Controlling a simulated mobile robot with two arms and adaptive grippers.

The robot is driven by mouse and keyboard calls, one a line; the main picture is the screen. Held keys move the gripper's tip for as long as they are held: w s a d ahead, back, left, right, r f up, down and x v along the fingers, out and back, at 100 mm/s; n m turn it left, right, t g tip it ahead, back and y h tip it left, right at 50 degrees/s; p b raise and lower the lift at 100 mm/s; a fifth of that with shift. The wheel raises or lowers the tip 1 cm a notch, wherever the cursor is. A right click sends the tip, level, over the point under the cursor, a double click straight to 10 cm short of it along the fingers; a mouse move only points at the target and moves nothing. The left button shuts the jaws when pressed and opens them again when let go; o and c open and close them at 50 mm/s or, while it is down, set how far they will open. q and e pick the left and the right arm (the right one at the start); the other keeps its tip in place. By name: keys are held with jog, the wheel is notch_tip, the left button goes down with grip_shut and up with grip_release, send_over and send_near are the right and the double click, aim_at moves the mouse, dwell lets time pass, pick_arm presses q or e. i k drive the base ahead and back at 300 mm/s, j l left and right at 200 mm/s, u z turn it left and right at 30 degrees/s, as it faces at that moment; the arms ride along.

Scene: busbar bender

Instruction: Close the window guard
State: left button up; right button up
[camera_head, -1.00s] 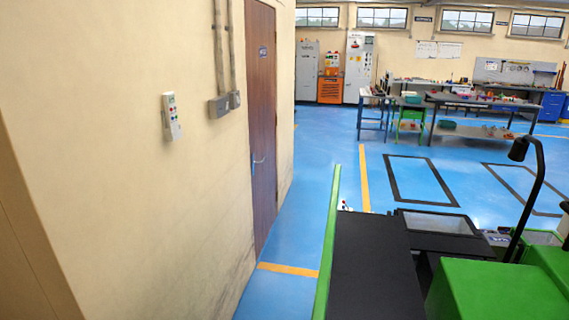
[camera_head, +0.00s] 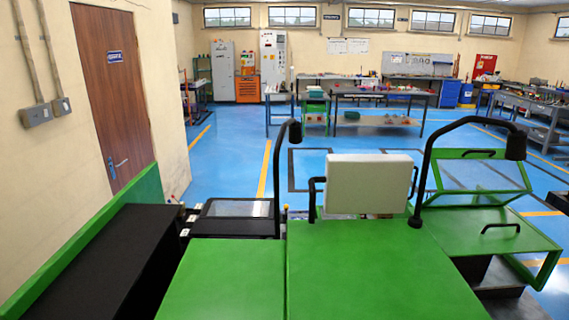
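The green machine (camera_head: 385,268) fills the lower middle of the head view. On its right side a green-framed panel with a see-through window (camera_head: 483,178) stands tilted up and carries a black handle on its top edge; it looks like the window guard, standing open. Below it is a flat green cover (camera_head: 490,233) with another black handle. Neither of my grippers is in view.
A pale box-shaped panel (camera_head: 367,184) and two black gooseneck lamps rise from the machine. A black bed with a green side wall lies at left, near a brown door (camera_head: 113,95). Workbenches (camera_head: 375,105) stand at the back. Blue floor is clear beyond the machine.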

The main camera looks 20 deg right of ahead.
aim_at(497, 154)
jog(key=k+l+z, duration=0.3)
jog(key=l, duration=1.35)
jog(key=l+z, duration=0.3)
jog(key=l, duration=1.3)
